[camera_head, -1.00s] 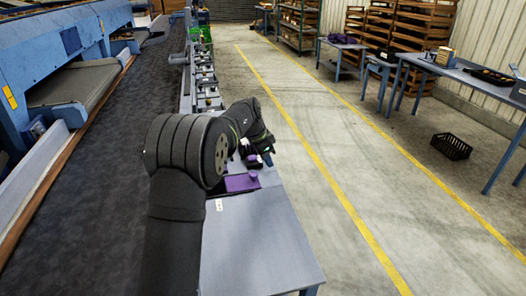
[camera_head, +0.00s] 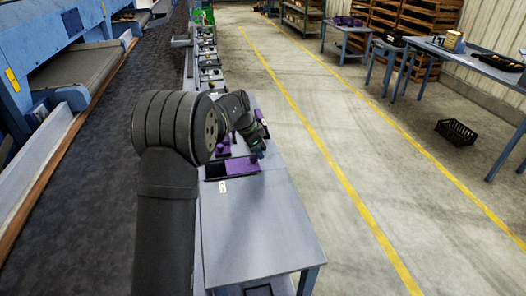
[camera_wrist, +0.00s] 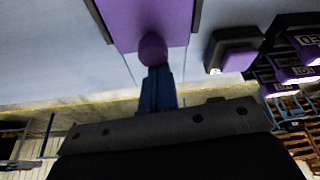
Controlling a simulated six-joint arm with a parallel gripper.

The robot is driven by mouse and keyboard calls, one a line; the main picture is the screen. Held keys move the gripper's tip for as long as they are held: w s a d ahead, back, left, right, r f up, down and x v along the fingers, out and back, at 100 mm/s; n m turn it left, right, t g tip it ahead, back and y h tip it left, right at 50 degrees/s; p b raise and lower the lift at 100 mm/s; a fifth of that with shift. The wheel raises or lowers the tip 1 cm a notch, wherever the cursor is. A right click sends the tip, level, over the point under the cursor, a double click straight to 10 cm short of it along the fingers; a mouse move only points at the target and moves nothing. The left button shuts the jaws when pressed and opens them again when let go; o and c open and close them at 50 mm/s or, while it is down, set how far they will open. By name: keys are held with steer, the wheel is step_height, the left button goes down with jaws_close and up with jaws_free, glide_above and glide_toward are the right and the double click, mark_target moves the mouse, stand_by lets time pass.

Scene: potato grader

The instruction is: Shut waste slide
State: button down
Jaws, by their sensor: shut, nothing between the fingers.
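The slide with a purple plate (camera_head: 243,164) lies on the grey bench, in a dark frame. Its left part shows dark (camera_head: 215,169), with the purple plate at the right. A small white label (camera_head: 222,187) sits in front, too small to read. In the wrist view the purple plate (camera_wrist: 150,18) has a round purple knob (camera_wrist: 152,48). My gripper (camera_wrist: 157,70) has its blue fingers shut and empty, with tips right at the knob; I cannot tell whether they touch. In the head view my gripper (camera_head: 258,153) is at the plate's far right corner.
Other purple-and-black units (camera_wrist: 236,55) stand beside the slide, some with lettered blocks (camera_wrist: 300,72). The bench top (camera_head: 255,225) in front is bare. A black crate (camera_head: 456,132) lies on the floor to the right.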

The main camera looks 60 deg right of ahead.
steer(key=w+a, duration=0.5)
steer(key=shift+w+a, duration=0.4)
steer(key=s+d, duration=0.2)
steer(key=d, duration=0.1)
steer(key=shift+s+d, duration=0.1)
steer(key=shift+s, duration=0.15)
steer(key=v, duration=1)
steer(key=shift+s+d, duration=0.1)
steer(key=shift+d, duration=0.05)
glide_above(242, 164)
steer(key=d, duration=0.1)
steer(key=x, duration=0.3)
steer(key=a+x, duration=0.1)
steer(key=x, duration=0.4)
steer(key=shift+w+a+f, duration=0.3)
steer(key=shift+a+f, duration=0.05)
steer(key=shift+f, duration=0.3)
steer(key=shift+w+a+f, duration=0.25)
steer(key=shift+w+a, duration=0.35)
steer(key=shift+a, duration=0.1)
steer(key=shift+w+a, duration=0.4)
steer(key=shift+a, duration=0.2)
